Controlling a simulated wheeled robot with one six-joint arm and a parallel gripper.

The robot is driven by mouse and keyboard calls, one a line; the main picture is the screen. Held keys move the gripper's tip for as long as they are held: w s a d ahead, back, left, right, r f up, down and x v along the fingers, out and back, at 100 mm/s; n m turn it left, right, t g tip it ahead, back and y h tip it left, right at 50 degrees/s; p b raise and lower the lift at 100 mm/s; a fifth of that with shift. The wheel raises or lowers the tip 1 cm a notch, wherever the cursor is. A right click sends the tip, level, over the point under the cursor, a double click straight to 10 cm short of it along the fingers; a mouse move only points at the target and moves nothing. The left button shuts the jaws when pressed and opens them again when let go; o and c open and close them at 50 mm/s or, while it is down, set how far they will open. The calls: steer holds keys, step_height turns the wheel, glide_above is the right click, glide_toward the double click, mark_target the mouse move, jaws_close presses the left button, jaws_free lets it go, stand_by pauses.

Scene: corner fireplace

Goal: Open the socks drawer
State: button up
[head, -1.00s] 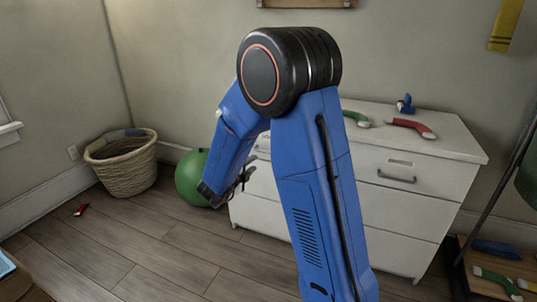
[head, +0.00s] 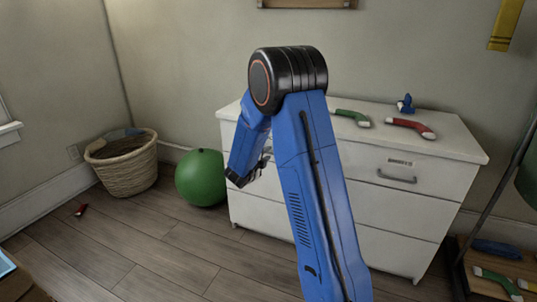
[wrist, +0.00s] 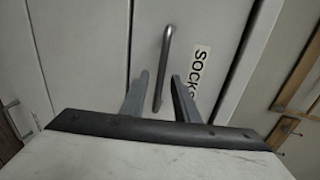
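The socks drawer front (wrist: 188,30) fills the middle of the wrist view, with a white label reading SOCKS (wrist: 198,68) beside a metal bar handle (wrist: 164,60). My gripper (wrist: 160,76) is open, with one finger on each side of the handle's lower part in the picture. I cannot tell whether the fingers touch it. In the head view my gripper (head: 256,172) is at the front left of the white dresser (head: 380,225), and my arm hides most of that drawer there.
The dresser's upper right drawer (head: 440,183) has its own handle and label and is shut. Socks (head: 410,127) lie on top. A green ball (head: 202,178) and a wicker basket (head: 125,168) stand left. Floor (head: 170,250) in front is clear.

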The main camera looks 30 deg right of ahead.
steer(key=shift+x, duration=1.15)
steer(key=shift+c, duration=0.7)
jaws_close()
steer(key=shift+s+a, duration=0.1)
